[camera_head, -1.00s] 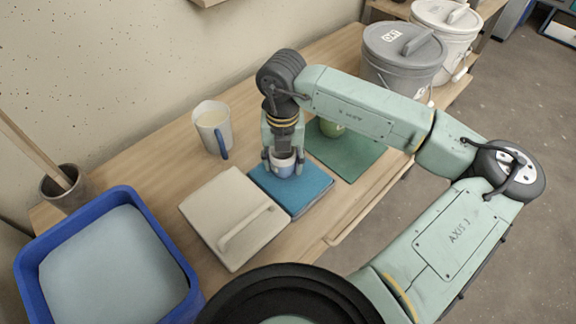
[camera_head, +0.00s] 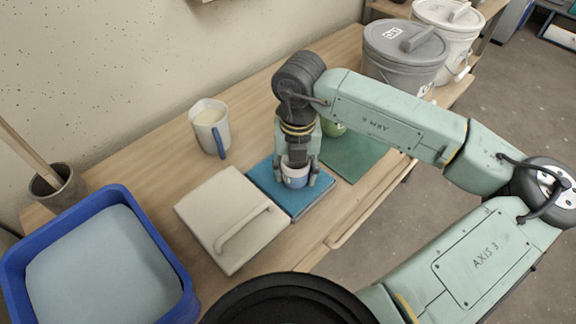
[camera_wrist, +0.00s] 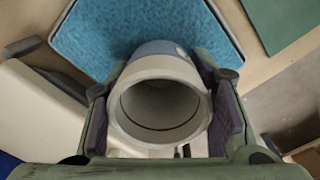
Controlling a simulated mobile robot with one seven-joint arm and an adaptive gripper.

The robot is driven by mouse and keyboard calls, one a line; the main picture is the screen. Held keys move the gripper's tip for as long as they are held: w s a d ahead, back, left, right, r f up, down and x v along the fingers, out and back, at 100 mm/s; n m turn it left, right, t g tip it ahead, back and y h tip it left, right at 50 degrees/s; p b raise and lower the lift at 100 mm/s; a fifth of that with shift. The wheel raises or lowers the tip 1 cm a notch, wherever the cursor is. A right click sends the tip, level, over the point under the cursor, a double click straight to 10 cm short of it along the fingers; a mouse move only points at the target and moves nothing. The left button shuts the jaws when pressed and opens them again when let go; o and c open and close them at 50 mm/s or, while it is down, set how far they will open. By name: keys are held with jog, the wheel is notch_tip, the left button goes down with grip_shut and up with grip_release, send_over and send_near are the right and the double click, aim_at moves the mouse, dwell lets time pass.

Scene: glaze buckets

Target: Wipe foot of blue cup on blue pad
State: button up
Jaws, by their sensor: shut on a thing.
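The blue cup (camera_head: 295,178) is white with a blue lower part, and stands upright at the blue pad (camera_head: 262,178). My gripper (camera_head: 296,180) points straight down and is shut on the cup, one finger on each side. In the wrist view the cup (camera_wrist: 160,105) shows its open, empty mouth between the dark finger pads, with the blue pad (camera_wrist: 110,35) below it. The cup's foot is hidden, so I cannot tell whether it touches the pad.
A pale slab with a handle (camera_head: 225,215) lies left of the pad. A green pad (camera_head: 350,155) with a green cup (camera_head: 333,128) lies right. A white jug (camera_head: 210,130) stands behind. A blue tub (camera_head: 15,265) is at left, lidded buckets (camera_head: 405,65) at back right.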

jog(key=shift+s+d, duration=0.6)
jog(key=shift+s, duration=0.05)
jog(key=shift+w+a+b, duration=1.65)
jog(key=shift+w+a, duration=0.8)
jog(key=shift+s+d+b, duration=1.1)
jog(key=shift+s+d, duration=1.35)
jog(key=shift+r, duration=0.15)
jog(key=shift+r+p, duration=1.65)
jog(key=shift+r, duration=1.85)
jog(key=shift+w+a, duration=0.1)
jog(key=shift+w, duration=0.05)
